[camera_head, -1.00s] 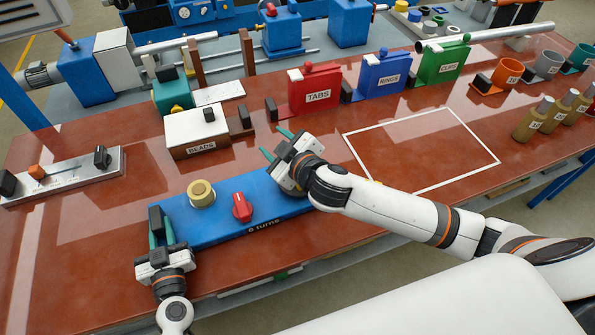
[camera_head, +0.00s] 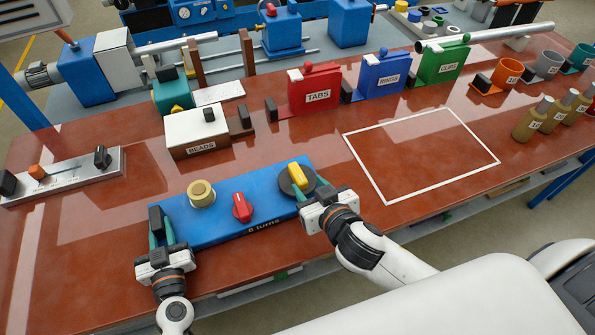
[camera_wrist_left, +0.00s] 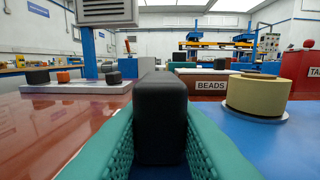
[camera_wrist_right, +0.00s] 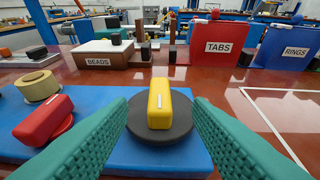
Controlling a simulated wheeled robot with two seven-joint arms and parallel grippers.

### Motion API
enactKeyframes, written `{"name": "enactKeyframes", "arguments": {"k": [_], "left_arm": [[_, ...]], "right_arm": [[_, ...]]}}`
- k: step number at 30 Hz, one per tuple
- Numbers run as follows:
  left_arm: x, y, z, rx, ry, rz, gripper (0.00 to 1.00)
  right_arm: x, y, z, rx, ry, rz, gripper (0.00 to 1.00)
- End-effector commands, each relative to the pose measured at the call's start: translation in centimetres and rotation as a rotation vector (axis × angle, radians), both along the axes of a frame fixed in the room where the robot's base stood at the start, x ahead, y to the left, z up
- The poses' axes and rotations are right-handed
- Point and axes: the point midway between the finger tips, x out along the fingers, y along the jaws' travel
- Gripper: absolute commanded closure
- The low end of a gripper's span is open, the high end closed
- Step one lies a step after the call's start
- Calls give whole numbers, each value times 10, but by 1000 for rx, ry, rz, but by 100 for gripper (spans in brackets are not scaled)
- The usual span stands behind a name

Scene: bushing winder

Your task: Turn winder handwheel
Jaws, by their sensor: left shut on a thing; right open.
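The blue winder base (camera_head: 222,222), marked "6 turns", lies on the red-brown table. At its right end is a dark round handwheel (camera_head: 287,189) with a yellow grip bar (camera_head: 297,174); the bar also shows in the right wrist view (camera_wrist_right: 160,104). My right gripper (camera_head: 303,189) is open, its teal fingers spread to either side of the wheel, near its front edge; nothing is between them but the view of wheel and bar. My left gripper (camera_head: 160,228) is shut on a black block (camera_wrist_left: 160,120) at the base's left end. A red knob (camera_head: 242,207) and a tan round cap (camera_head: 201,192) sit on the base.
A white BEADS box (camera_head: 196,134) stands behind the base, with red TABS (camera_head: 315,92), blue RINGS (camera_head: 382,74) and green CLIPS (camera_head: 441,63) holders to its right. A white outlined area (camera_head: 425,150) on the table is clear. A grey slider panel (camera_head: 65,176) lies at left.

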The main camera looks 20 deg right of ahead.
Motion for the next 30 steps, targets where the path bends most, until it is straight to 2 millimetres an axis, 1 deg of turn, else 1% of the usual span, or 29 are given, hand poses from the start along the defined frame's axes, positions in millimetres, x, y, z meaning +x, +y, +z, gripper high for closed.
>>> {"name": "enactKeyframes", "arguments": {"k": [1, 6, 9, 12, 16, 24, 26, 30], "left_arm": [[0, 0, 0, 0, 0, 0, 100], [0, 0, 0, 0, 0, 0, 100], [0, 0, 0, 0, 0, 0, 100], [0, 0, 0, 0, 0, 0, 100], [0, 0, 0, 0, 0, 0, 100], [0, 0, 0, 0, 0, 1, 100], [0, 0, 0, 0, 0, 1, 100], [0, 0, 0, 0, 0, 1, 100]], "right_arm": [[11, 1, -3, -2, -3, 0, 55], [41, 3, -16, -2, -2, 1, 55], [55, 4, -22, -2, -1, 1, 55], [64, 5, -26, -1, 0, 1, 55], [69, 6, -29, 0, 1, 2, 55], [70, 6, -29, 0, 1, 2, 55], [70, 6, -29, 0, 1, 2, 64], [70, 6, -29, 0, 1, 2, 87]]}}
